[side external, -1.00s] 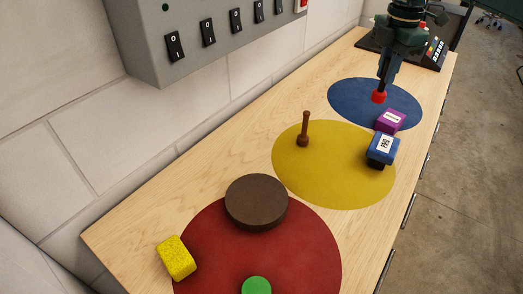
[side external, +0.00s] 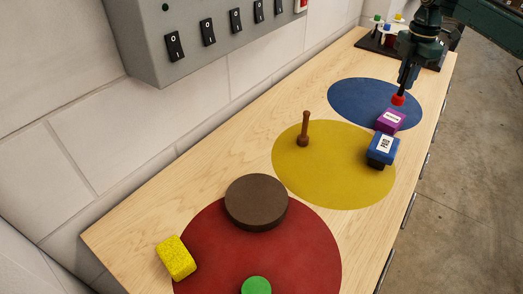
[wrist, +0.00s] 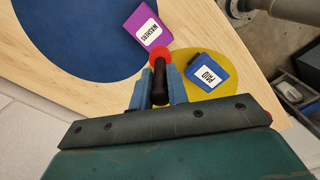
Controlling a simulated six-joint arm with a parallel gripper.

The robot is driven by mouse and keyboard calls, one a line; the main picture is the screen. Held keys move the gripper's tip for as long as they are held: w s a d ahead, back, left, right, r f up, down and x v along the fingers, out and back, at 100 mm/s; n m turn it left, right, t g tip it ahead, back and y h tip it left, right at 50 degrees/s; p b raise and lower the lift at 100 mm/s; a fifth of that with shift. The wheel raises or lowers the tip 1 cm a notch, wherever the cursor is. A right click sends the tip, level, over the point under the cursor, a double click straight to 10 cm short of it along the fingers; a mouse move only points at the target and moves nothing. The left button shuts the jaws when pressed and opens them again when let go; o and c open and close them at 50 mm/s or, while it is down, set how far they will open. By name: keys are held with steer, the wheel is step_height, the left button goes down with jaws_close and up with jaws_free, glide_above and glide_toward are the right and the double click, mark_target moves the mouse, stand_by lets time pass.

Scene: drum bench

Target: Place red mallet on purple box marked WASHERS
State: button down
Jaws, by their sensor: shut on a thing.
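The red mallet (side external: 398,100) has a round red head and a dark handle. My gripper (side external: 403,86) is shut on its handle, with the head hanging down, in the air just behind the purple box. In the wrist view my gripper (wrist: 160,82) has a finger on each side of the handle, and the mallet's red head (wrist: 160,55) shows beyond the fingertips. The purple box marked WASHERS (side external: 390,121) stands at the near right edge of the blue disc. In the wrist view the purple box (wrist: 141,25) lies just beyond the mallet head, its label readable.
A blue box with a label reading PAID (wrist: 209,72) stands close to the purple box, on the yellow disc (side external: 330,175). A brown wooden peg-like object (side external: 305,130) stands upright on the same disc. The blue disc (side external: 360,98) is otherwise clear. A black rack (side external: 375,40) is at the far end.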

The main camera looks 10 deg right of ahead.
mark_target(400, 95)
steer(key=shift+f, duration=3.2)
steer(key=shift+f, duration=0.2)
steer(key=c, duration=1.4)
jaws_free()
steer(key=shift+o, duration=0.2)
steer(key=shift+r, duration=0.1)
steer(key=shift+r, duration=5.95)
steer(key=shift+s+r, duration=0.1)
steer(key=shift+r, duration=0.1)
